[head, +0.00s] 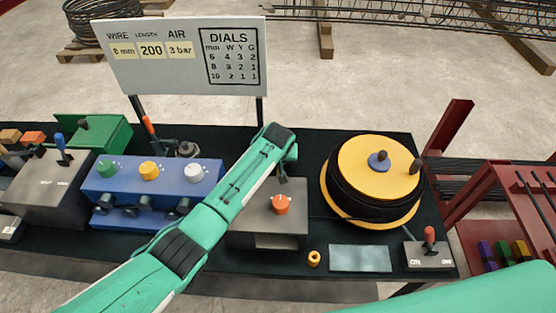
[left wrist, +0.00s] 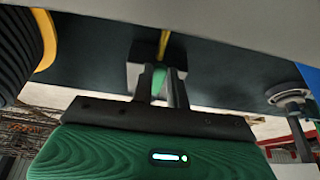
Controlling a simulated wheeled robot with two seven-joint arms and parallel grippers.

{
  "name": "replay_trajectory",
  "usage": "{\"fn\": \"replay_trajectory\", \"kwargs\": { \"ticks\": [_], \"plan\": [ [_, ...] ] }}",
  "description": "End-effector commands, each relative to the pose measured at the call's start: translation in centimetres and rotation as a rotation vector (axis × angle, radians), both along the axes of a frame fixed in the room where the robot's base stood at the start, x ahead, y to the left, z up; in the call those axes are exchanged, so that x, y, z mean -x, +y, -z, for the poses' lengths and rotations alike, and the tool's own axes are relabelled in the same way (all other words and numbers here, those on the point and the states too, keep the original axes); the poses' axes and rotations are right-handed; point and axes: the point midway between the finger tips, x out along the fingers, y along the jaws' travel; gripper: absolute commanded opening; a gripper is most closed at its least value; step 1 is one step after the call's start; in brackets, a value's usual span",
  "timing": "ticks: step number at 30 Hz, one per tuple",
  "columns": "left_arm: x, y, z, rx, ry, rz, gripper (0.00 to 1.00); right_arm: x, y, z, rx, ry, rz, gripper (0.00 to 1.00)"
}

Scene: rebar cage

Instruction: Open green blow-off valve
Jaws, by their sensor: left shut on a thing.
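My left gripper (left wrist: 160,88) is shut on a small green piece (left wrist: 158,80), seen between its fingers in the left wrist view; I take this for the green valve's handle. A yellow strip (left wrist: 164,42) runs just beyond it. In the head view my left arm reaches over the bench, and its gripper (head: 282,179) points down behind the grey box with an orange knob (head: 281,204). The valve body is hidden there by my arm and the box. My right gripper is out of view.
A black coil on a yellow reel (head: 380,165) stands to the right. A blue box (head: 150,186) with green, yellow and white dials stands left. A sign (head: 185,55) rises behind the bench. A red-handled switch (head: 429,252) and red rack (head: 520,190) are at the right.

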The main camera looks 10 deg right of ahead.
Motion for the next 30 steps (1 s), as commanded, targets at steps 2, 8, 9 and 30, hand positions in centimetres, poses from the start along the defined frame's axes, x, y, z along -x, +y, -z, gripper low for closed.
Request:
{"fn": "replay_trajectory", "kwargs": {
  "ticks": [2, 8, 9, 30],
  "plan": [
    [-0.1, -0.1, -0.2, 0.004, -0.003, 0.0, 0.0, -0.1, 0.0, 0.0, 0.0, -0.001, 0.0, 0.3],
    [-0.1, -0.1, -0.2, 0.003, -0.003, 0.001, 0.32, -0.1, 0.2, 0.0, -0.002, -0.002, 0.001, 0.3],
    [-0.1, -0.1, -0.2, 0.003, -0.002, 0.001, 0.38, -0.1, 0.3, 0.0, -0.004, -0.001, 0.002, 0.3],
    [1.7, 0.2, -4.2, 0.005, -0.003, 0.002, 0.38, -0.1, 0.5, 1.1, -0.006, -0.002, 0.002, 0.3]
  ]
}}
